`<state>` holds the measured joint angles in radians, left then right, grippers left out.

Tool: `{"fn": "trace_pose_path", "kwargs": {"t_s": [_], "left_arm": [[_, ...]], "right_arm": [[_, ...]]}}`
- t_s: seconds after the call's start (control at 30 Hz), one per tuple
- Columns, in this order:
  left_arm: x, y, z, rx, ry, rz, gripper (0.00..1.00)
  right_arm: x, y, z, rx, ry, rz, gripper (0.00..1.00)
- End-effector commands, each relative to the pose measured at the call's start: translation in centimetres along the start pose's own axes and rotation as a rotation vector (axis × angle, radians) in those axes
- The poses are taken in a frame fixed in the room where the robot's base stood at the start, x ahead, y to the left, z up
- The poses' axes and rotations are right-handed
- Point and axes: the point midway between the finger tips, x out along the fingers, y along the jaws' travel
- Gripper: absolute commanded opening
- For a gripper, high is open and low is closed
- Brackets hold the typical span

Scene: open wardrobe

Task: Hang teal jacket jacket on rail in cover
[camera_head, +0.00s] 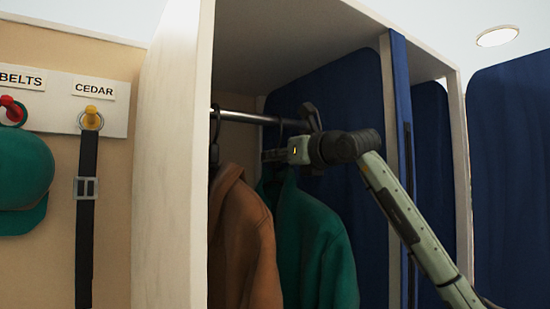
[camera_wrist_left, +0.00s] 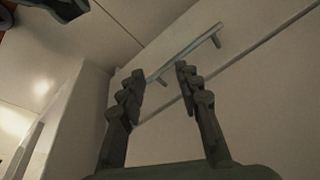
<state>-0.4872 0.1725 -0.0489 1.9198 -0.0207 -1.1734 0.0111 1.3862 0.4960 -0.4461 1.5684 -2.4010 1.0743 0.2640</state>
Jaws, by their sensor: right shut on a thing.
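The teal jacket (camera_head: 315,250) hangs below my right gripper (camera_head: 275,154) in the head view, inside the open wardrobe. The gripper is shut at the top of the jacket, close under the rail (camera_head: 255,118); the hanger hook is mostly hidden, so I cannot tell whether it is over the rail. A brown jacket (camera_head: 240,240) hangs just left of the teal one. The blue cover (camera_head: 335,95) stands behind and right of the jackets. My left gripper (camera_wrist_left: 160,85) shows only in the left wrist view, its fingers apart and empty.
A pale wardrobe side panel (camera_head: 170,150) stands left of the jackets. A pegboard strip with BELTS and CEDAR labels holds a green cap (camera_head: 22,175) and a dark belt (camera_head: 86,220). In the left wrist view a bar handle (camera_wrist_left: 185,52) lies beyond the fingers on a pale front.

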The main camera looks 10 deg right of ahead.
Motion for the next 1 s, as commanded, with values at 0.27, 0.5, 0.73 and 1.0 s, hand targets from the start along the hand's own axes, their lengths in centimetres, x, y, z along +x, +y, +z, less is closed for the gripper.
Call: {"fn": "trace_pose_path", "kwargs": {"t_s": [0.27,0.5,0.73,1.0], "left_arm": [[-0.3,-0.2,-0.1,-0.001,0.001,-0.002,0.34],[-1.1,-0.2,-0.3,0.000,0.000,-0.001,0.34],[-1.8,-0.3,-0.5,0.000,0.000,-0.001,0.34],[-2.6,-0.5,-0.7,0.000,0.000,-0.001,0.34]], "right_arm": [[-0.1,0.0,0.7,-0.001,-0.008,0.000,0.00],[-0.1,0.0,1.8,-0.001,-0.008,0.000,0.00],[-0.1,0.0,2.8,-0.001,-0.007,0.000,0.00],[-0.1,0.0,4.0,-0.001,-0.007,0.000,0.00]]}}
